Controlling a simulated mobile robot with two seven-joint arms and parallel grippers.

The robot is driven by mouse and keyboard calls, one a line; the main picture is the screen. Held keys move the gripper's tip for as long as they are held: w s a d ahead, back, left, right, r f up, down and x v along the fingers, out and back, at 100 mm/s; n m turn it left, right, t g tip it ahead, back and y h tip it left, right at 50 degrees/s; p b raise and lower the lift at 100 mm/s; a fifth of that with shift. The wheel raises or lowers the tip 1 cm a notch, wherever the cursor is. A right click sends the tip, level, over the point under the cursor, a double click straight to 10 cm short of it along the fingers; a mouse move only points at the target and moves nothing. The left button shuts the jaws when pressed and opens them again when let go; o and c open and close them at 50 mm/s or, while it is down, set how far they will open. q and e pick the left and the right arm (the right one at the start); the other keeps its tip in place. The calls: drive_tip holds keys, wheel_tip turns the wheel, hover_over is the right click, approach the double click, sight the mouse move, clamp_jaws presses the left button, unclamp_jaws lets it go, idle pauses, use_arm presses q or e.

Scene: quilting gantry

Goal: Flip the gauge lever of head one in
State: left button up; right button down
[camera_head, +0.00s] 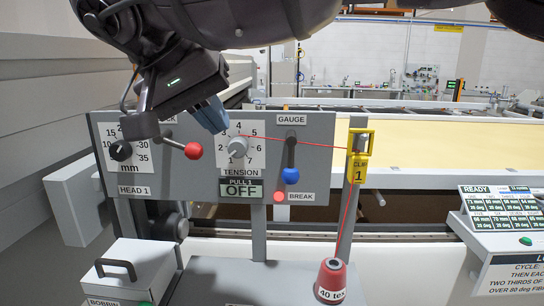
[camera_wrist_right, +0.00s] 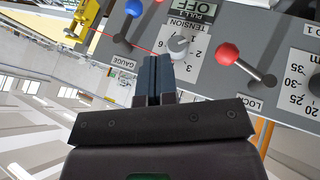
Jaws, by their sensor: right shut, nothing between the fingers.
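The head one panel (camera_head: 205,185) is grey and stands upright. Its gauge lever (camera_head: 291,155) is a short dark arm under the GAUGE label, hanging down with a blue ball (camera_head: 291,176) at its lower end. The blue ball also shows at the top of the right wrist view (camera_wrist_right: 134,8). My right gripper (camera_head: 211,116) is in front of the panel, left of the lever and near the tension dial (camera_head: 238,147). Its blue fingers are together and empty, apart from the lever; they also show in the right wrist view (camera_wrist_right: 154,75). My left gripper is out of view.
A red-balled lever (camera_head: 193,150) sticks out left of the tension dial. A red thread (camera_head: 310,143) runs across above the gauge lever to the yellow clip (camera_head: 359,165). A red break button (camera_head: 279,197) and a red cone (camera_head: 331,279) are below.

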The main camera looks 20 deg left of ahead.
sight(291, 161)
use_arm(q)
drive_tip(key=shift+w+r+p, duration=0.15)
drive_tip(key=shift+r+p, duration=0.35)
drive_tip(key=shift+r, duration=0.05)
use_arm(e)
drive_tip(key=w+d+f, duration=0.6)
drive_tip(key=w+f, duration=0.1)
drive_tip(key=f, duration=0.1)
drive_tip(key=shift+w, duration=0.2)
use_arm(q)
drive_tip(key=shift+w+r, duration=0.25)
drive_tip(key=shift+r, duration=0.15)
use_arm(e)
drive_tip(key=shift+d+f, duration=0.15)
